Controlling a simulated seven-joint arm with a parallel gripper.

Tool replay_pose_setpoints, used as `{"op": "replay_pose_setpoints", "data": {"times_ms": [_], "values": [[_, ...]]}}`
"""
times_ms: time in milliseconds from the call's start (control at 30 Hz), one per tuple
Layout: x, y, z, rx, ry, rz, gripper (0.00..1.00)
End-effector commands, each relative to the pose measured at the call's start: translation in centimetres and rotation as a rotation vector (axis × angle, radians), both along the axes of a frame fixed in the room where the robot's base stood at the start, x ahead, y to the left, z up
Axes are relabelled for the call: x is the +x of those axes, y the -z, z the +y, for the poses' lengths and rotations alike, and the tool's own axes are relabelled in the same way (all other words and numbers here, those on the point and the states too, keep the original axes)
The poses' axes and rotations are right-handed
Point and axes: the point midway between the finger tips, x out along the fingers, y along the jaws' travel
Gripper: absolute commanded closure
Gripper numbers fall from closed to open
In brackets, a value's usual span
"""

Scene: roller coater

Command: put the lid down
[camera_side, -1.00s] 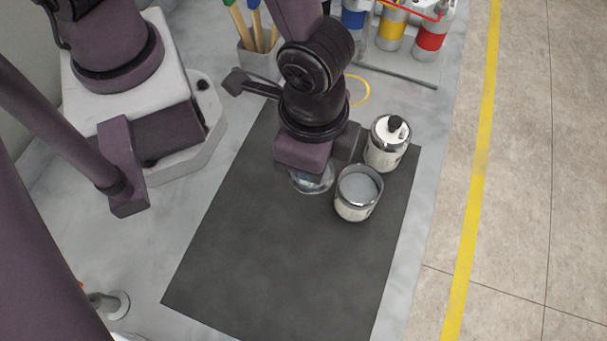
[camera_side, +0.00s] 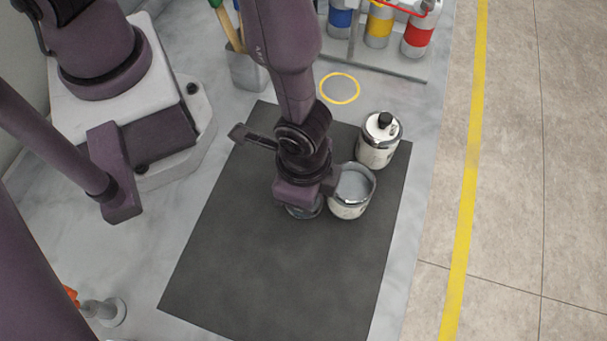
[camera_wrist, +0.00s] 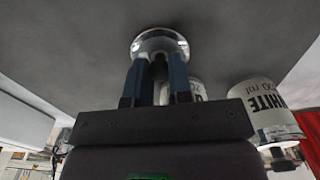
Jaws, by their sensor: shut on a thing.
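The lid (camera_side: 305,211), shiny and metallic, is under my gripper over the dark mat, left of the open can; it also shows in the wrist view (camera_wrist: 160,40). My gripper (camera_wrist: 158,72) is shut on the lid's dark knob, one finger on each side. In the side view my wrist hides the fingers and most of the lid. The lid looks close to the mat; I cannot tell whether it touches. The open can (camera_side: 352,188) stands upright with pale grey paint inside, close beside my gripper.
A second can (camera_side: 378,143) with a black-knobbed lid stands behind the open one. The dark mat (camera_side: 270,280) is clear toward the front. A yellow ring (camera_side: 340,88) marks the bench behind. A brush holder (camera_side: 247,72) and a rack of coloured bottles (camera_side: 378,28) stand at the back.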

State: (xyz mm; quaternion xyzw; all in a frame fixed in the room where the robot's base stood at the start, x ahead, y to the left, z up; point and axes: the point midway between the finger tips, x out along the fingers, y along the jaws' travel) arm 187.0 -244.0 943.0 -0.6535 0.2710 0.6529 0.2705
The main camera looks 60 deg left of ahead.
Motion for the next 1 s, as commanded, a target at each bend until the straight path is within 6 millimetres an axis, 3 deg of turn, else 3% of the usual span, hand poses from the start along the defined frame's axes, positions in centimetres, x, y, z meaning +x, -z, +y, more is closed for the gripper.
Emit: {"op": "replay_pose_setpoints", "data": {"times_ms": [167,200,300,667,1000], "values": [[0.0,0.3,0.0,0.001,0.0,0.001,1.0],[0.0,0.3,0.0,0.0,0.0,0.0,0.73],[0.0,0.2,0.0,0.0,0.0,0.0,0.55],[0.0,-0.4,0.0,0.0,0.0,0.0,0.55],[0.1,-6.4,-0.1,-0.006,-0.001,-0.004,0.55]]}}
